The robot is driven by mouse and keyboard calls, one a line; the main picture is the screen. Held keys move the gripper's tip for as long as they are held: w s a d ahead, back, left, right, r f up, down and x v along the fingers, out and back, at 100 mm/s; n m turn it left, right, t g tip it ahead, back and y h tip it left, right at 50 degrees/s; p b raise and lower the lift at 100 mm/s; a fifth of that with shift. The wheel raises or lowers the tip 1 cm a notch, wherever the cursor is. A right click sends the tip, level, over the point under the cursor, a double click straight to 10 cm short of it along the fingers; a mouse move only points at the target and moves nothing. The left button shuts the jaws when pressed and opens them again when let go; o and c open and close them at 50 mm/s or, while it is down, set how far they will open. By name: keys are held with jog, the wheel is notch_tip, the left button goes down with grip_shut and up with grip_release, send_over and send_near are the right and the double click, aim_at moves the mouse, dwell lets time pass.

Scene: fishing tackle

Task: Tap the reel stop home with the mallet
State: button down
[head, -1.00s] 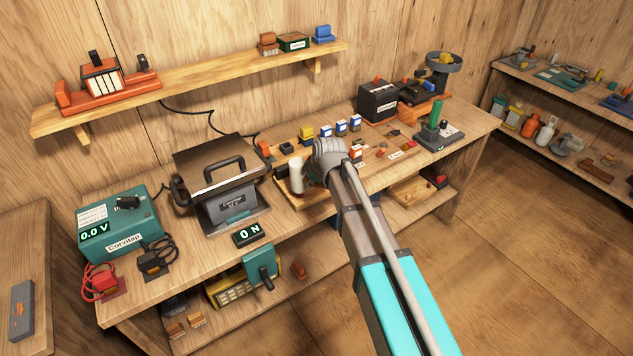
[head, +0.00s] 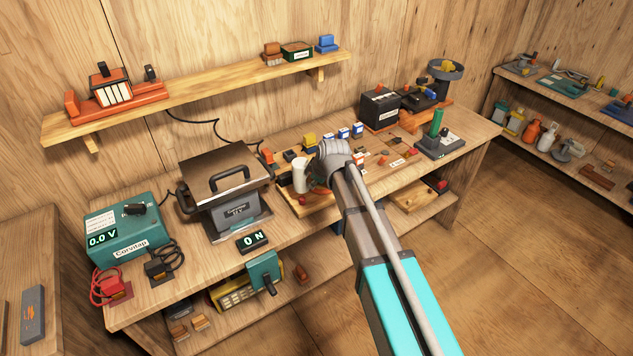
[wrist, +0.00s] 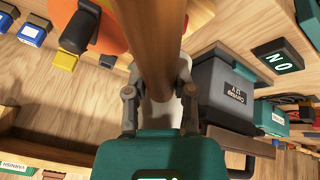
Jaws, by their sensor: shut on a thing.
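My gripper (wrist: 160,100) is shut on the brown wooden handle (wrist: 158,45) of the mallet. The pale mallet head (head: 300,175) shows as an upright white cylinder just left of my gripper (head: 328,168) in the head view, over the wooden board (head: 312,208) on the bench. In the wrist view the head is mostly hidden behind the handle and fingers. An orange thing with a dark knob (wrist: 80,30) lies behind the handle at the upper left. I cannot tell which part is the reel stop; my gripper and the mallet cover much of that area.
A grey machine (head: 237,208) with a lid stands left of the board, with an "ON" display (head: 252,242) in front. A teal supply (head: 125,232) is further left. Small blue and yellow boxes line the back. A green-handled tool (head: 436,130) stands to the right.

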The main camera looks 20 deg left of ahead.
jog(key=shift+f, duration=0.1)
jog(key=shift+f+b, duration=0.4)
jog(key=shift+b, duration=0.1)
dwell(1.2)
jog(key=shift+r, duration=0.15)
dwell(0.6)
notch_tip(320, 180, down, 5)
jog(key=b, duration=0.5)
jog(key=shift+r+p, duration=2.05)
jog(key=shift+p, duration=0.15)
